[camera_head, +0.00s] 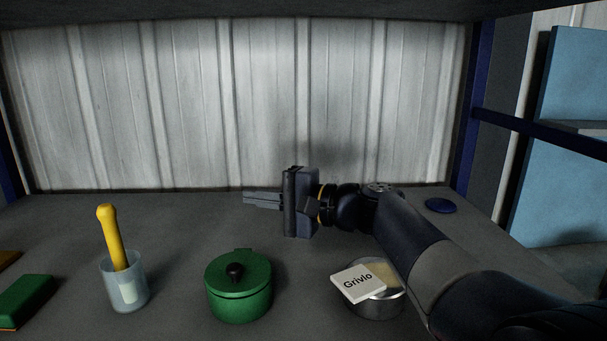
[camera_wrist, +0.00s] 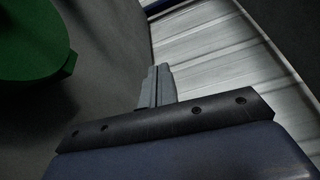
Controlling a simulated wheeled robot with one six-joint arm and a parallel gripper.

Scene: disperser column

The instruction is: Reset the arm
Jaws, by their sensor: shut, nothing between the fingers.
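My arm reaches in from the lower right of the head view over the grey shelf (camera_head: 190,235). My gripper (camera_head: 250,198) points left, behind the green pot (camera_head: 239,287) and in front of the corrugated back wall. Its fingers are shut together with nothing between them. The closed fingers (camera_wrist: 157,88) also show in the wrist view, with the green pot (camera_wrist: 35,40) at the upper left, apart from them.
A clear cup (camera_head: 126,290) holds a yellow-handled tool (camera_head: 112,238). A metal tin (camera_head: 380,302) carries a white "Grivlo" card (camera_head: 358,283) below my arm. A dark blue disc (camera_head: 440,205) lies at the right. A green block (camera_head: 25,298) lies at the far left. The back left is clear.

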